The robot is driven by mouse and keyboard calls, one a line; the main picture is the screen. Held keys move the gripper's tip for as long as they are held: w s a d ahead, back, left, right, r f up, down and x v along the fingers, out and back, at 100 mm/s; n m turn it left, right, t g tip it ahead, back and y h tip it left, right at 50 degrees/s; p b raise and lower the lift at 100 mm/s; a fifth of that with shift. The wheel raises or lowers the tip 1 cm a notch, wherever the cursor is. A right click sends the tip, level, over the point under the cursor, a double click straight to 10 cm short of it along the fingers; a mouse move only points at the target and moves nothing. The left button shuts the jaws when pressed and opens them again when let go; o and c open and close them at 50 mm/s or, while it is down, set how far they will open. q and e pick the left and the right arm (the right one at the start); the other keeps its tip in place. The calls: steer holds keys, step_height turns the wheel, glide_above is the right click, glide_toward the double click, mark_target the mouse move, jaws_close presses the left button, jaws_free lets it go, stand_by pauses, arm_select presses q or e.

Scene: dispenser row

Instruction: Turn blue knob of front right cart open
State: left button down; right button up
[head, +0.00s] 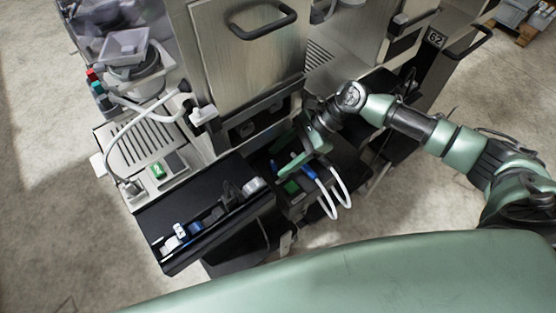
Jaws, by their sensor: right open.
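My right gripper (287,153) reaches in from the right over the dark recess at the front of the middle cart. Its green fingers are apart, and nothing shows between them. A small blue part (274,166) lies in the recess close to the fingers; I cannot tell whether they touch it. Another blue piece (309,172) sits at the top of two white tubes, just below the gripper. I cannot tell for sure which blue piece is the knob, and the hand partly covers this area. My left gripper is not in view.
A black tray (188,205) with small white and blue items juts out left of the recess. White looped tubes (335,198) hang at its right. A metal cabinet with a black handle (262,22) stands behind. A drip grate (140,148) is at left. Concrete floor (50,230) is clear at left.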

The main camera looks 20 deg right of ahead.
steer(key=v, duration=0.5)
steer(key=shift+d+r, duration=0.25)
steer(key=shift+d, duration=0.05)
